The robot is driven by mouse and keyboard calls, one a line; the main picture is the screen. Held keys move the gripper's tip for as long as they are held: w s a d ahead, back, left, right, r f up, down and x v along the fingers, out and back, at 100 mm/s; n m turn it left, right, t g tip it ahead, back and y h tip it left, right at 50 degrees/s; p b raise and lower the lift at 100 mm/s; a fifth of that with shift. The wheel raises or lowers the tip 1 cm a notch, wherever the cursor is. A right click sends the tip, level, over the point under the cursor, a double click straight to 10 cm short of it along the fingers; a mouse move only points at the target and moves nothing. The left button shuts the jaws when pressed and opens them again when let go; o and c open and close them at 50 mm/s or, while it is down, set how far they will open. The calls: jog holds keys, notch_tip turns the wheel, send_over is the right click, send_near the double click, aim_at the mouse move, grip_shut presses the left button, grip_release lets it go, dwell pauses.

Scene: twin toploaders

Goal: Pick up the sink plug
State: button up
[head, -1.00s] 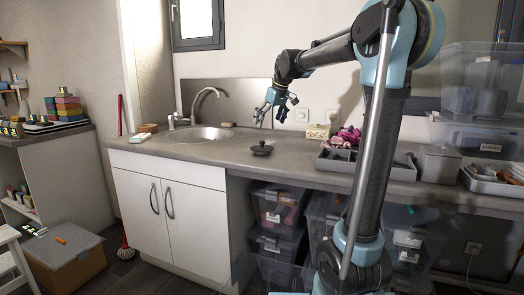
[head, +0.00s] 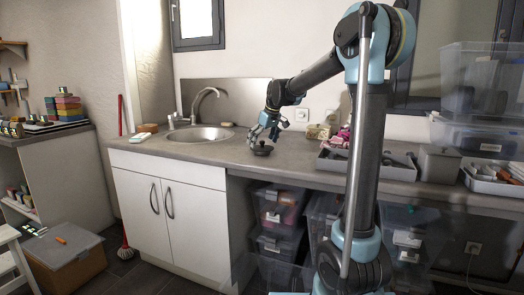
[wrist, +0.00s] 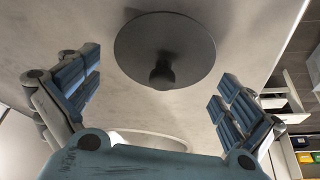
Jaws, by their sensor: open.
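The sink plug (head: 262,150) is a dark round disc with a small knob on top. It lies on the grey countertop (head: 225,155), right of the sink basin. In the wrist view the plug (wrist: 165,45) shows its disc and knob (wrist: 162,75) at top centre. My gripper (head: 264,134) is just above the plug in the head view. In the wrist view its two blue-padded fingers (wrist: 155,95) are spread wide on either side, with the knob between them but farther up the picture. Nothing is held.
The sink (head: 200,134) with its curved tap (head: 205,95) is left of the plug. A grey divided tray (head: 335,165) with pink cloth behind it, and a lidded grey bin (head: 438,163), stand to the right. The counter around the plug is clear.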

jog(key=shift+d, duration=0.1)
jog(key=c, duration=1.4)
